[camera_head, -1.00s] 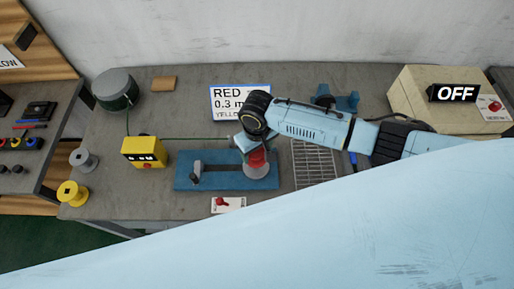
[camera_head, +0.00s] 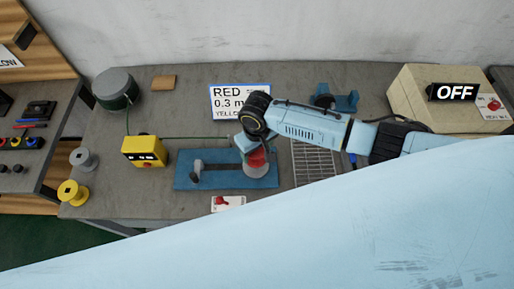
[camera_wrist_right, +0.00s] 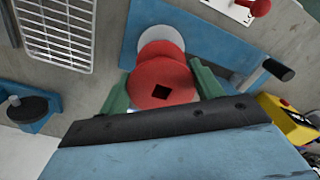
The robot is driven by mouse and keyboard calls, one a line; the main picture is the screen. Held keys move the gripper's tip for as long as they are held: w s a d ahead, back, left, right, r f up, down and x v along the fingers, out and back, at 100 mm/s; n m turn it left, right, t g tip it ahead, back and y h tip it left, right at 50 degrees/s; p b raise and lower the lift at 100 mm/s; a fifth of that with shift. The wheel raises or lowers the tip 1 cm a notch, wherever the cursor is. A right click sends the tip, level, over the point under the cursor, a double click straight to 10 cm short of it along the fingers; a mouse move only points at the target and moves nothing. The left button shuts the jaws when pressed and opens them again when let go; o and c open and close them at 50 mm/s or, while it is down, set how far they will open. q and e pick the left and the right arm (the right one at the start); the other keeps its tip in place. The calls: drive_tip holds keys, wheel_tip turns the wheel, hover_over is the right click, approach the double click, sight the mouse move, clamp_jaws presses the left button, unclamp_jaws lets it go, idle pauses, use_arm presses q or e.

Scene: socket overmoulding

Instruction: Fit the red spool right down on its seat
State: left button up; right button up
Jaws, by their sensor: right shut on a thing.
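The red spool (camera_wrist_right: 160,84) is between the green fingers of my right gripper (camera_wrist_right: 162,92) in the right wrist view. Its near flange with a square hole faces the camera. A grey-white round disc (camera_wrist_right: 165,40) shows behind it on the blue base plate. In the head view the spool (camera_head: 257,158) is partly hidden by my right gripper (camera_head: 255,150), over the right part of the blue base plate (camera_head: 225,183). The grey disc is just below it. I cannot tell whether the spool touches the disc. My left gripper is not in view.
A crank handle (camera_head: 196,171) stands on the plate's left part. A yellow box (camera_head: 144,151), a yellow spool (camera_head: 72,193) and a grey spool (camera_head: 83,159) are to the left. A metal grille (camera_head: 315,162) lies to the right, with a red-lever card (camera_head: 228,204) in front.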

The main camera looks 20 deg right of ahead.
drive_tip(key=shift+f+b, duration=1.65)
drive_tip(key=shift+f, duration=1.3)
drive_tip(key=o, duration=1.1)
drive_tip(key=shift+c, duration=0.2)
drive_tip(key=shift+r, duration=0.1)
wheel_tip(320, 180, up, 13)
drive_tip(key=p, duration=0.1)
drive_tip(key=shift+r, duration=0.15)
drive_tip(key=shift+s, duration=0.1)
